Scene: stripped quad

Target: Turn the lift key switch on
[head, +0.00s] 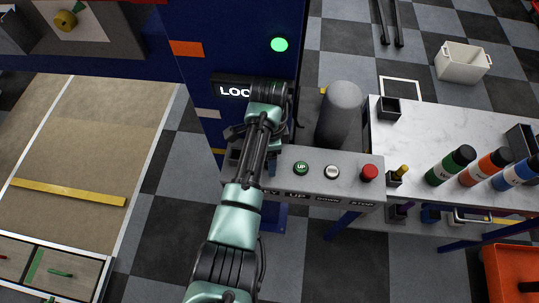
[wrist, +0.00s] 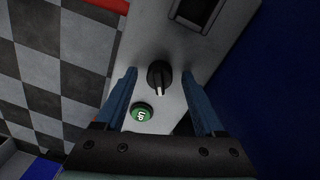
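The lift key switch, a black rotary knob with a pale pointer mark (wrist: 159,78), sits on the grey control panel (wrist: 148,40) in the wrist view. My gripper (wrist: 160,88) is open, with one blue finger on each side of the knob and gaps visible between. I cannot tell the exact height of the fingertips over the panel. In the head view my gripper (head: 252,150) is over the left part of the panel (head: 340,165), and my arm hides the switch there.
A green UP button (head: 301,168), a white DOWN button (head: 332,172) and a red STOP button (head: 369,173) stand right of my gripper. A blue column with a green light (head: 279,45) rises behind. A grey cylinder (head: 340,112) stands behind the panel. A white table (head: 430,130) with bottles is at right.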

